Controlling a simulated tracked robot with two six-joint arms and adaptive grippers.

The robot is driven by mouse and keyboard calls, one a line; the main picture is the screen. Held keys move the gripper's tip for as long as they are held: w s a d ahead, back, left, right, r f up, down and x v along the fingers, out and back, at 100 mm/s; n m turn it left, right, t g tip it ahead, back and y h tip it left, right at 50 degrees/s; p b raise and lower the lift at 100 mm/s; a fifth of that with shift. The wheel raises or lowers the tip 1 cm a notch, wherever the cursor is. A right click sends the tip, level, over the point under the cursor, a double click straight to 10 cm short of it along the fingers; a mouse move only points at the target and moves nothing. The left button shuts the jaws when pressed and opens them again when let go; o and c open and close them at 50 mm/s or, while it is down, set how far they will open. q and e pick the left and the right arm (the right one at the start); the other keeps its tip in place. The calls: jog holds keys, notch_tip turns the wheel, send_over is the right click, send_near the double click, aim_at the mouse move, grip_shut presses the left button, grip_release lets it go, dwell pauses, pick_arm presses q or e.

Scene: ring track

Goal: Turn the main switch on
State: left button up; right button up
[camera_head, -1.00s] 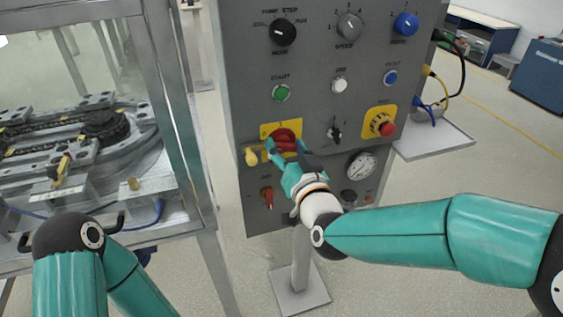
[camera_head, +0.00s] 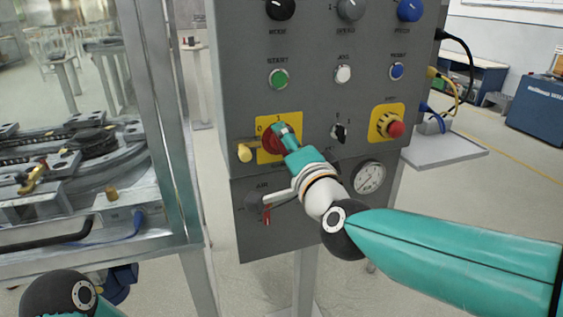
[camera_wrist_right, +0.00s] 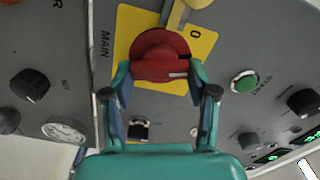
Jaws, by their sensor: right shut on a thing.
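The main switch is a red rotary knob (camera_head: 268,141) on a yellow plate (camera_head: 265,157) on the grey panel. In the right wrist view the red knob (camera_wrist_right: 158,52) sits between the fingers of my right gripper (camera_wrist_right: 160,85), which is shut on its grip bar. The bar lies across the picture there. Its white mark is at the right end, on the START button side, away from the "0" label. In the head view my right gripper (camera_head: 283,136) covers part of the knob; "1" shows above it and "0" at upper left. My left gripper is out of view.
A yellow tab (camera_head: 244,152) sticks out left of the plate. Close by are the green START button (camera_head: 279,78), a small black selector (camera_head: 340,133), the red emergency button (camera_head: 394,128) and a gauge (camera_head: 369,177). A metal-framed track table (camera_head: 150,237) stands at left.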

jog(key=shift+f+m+b, duration=0.25)
jog(key=shift+m+b, duration=0.4)
jog(key=shift+m, duration=0.3)
jog(key=shift+f+m+b, duration=0.2)
jog(key=shift+m+b, duration=0.45)
jog(key=shift+m, duration=0.3)
jog(key=o, duration=1.2)
jog(key=shift+r, duration=0.15)
jog(key=shift+c, duration=0.2)
jog(key=shift+r, duration=0.1)
jog(key=shift+s+d, duration=0.1)
jog(key=v, duration=1.1)
jog(key=shift+s, duration=0.35)
